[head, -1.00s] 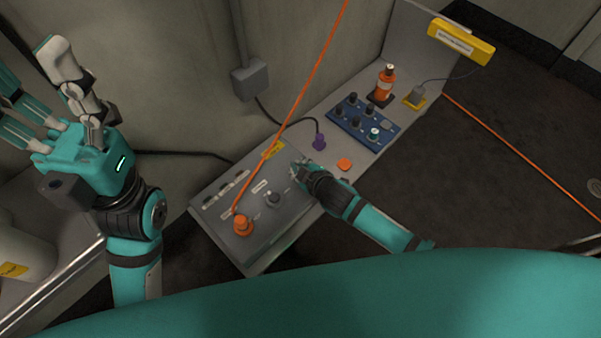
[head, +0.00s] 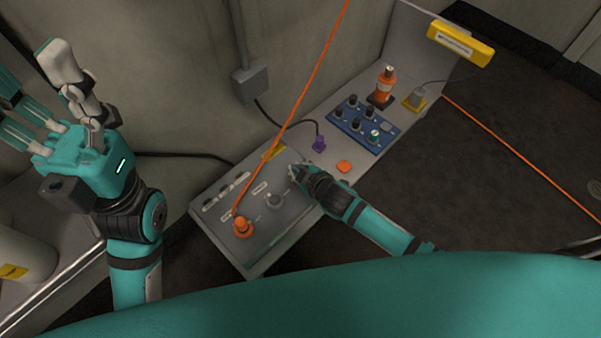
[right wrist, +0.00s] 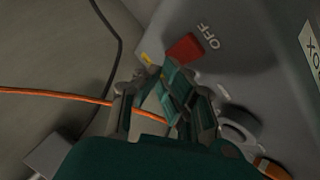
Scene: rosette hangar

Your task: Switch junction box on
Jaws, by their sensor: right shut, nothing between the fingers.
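The junction box (head: 252,247) is a grey sloped panel in the middle of the head view. It carries a round grey knob (head: 274,201), an orange plug (head: 242,228) and a row of dark sockets. The right wrist view shows a red switch part (right wrist: 185,48) beside the word OFF (right wrist: 208,36). My right gripper (head: 293,172) is over the panel's upper right edge, shut and empty. In the right wrist view its fingertips (right wrist: 158,72) are close to the red part; contact cannot be told. My left gripper (head: 30,82) is raised at the left, fingers spread, empty.
An orange cable (head: 305,85) runs from the plug upward past the panel. A purple plug (head: 319,143), an orange button (head: 344,166), a blue knob board (head: 365,125) and an orange bottle (head: 385,84) lie further along the bench. A grey wall box (head: 251,82) is behind.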

